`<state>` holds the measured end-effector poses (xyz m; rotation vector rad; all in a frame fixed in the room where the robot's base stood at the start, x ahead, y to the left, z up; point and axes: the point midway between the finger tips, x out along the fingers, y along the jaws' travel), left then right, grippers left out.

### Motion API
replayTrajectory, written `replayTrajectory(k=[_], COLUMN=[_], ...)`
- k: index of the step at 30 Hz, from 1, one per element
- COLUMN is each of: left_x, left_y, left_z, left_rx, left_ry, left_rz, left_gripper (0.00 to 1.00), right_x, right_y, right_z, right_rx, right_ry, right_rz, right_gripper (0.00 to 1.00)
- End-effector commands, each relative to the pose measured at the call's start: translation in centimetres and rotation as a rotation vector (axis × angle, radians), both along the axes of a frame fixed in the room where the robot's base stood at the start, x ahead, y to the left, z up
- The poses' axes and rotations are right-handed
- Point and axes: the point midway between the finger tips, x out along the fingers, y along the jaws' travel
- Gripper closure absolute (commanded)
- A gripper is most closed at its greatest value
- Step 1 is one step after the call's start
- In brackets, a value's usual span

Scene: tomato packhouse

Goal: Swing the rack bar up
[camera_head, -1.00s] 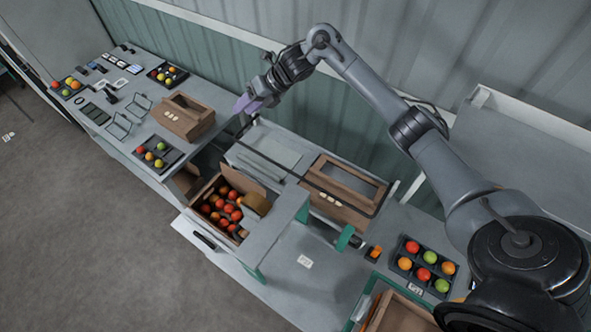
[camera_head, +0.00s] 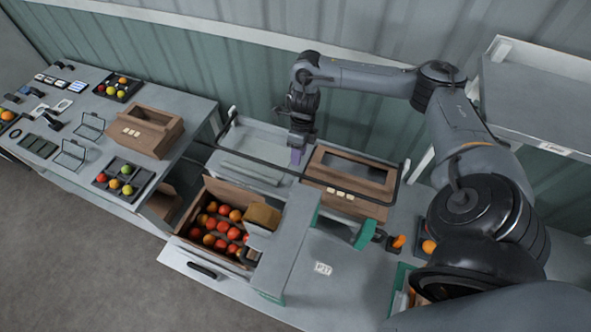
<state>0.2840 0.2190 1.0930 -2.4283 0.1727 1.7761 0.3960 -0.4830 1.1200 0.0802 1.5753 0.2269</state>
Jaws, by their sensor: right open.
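The black rack bar (camera_head: 252,163) is a long U-shaped rod. It runs across the front of a white rack (camera_head: 262,132) and over a wooden crate, with arms reaching back at both ends. It looks lowered towards the front. My right gripper (camera_head: 296,157) points down, with purple fingertips close to the crate's left end and just behind the bar. It is open, and nothing shows between the fingers, though the gap is hard to see. I cannot tell whether it touches the bar. My left gripper is not in view.
The wooden crate (camera_head: 330,186) with pale tags stands in the rack. A box of tomatoes (camera_head: 193,203) sits in front, beside a grey stand (camera_head: 287,240). Another wooden crate (camera_head: 143,142) and trays of tomatoes stand on the left table. A grey shelf (camera_head: 535,95) is at the upper right.

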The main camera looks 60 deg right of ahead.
Motion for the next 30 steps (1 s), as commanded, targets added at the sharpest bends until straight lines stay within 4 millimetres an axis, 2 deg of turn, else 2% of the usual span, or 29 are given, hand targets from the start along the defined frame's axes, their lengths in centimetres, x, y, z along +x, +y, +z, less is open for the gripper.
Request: replayTrajectory(k=[1,6,15,27,30], left_x=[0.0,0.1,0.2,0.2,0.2], left_y=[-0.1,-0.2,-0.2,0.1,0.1], left_z=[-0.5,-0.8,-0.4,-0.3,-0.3], left_rx=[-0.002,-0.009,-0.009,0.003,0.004], left_ry=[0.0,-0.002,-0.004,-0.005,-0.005], left_rz=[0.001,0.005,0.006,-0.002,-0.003], left_gripper=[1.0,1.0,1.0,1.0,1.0], right_x=[-0.1,-0.2,-0.1,-0.1,-0.1], right_y=[0.3,0.8,1.3,1.4,1.4], right_z=[-1.2,-3.6,-6.4,-7.0,-7.0], right_rx=[0.003,0.003,0.0,0.0,0.0], right_ry=[0.003,0.003,-0.001,-0.001,-0.001], right_rz=[0.0,0.001,-0.002,-0.001,-0.001], right_gripper=[0.6,0.6,0.6,0.6,0.74])
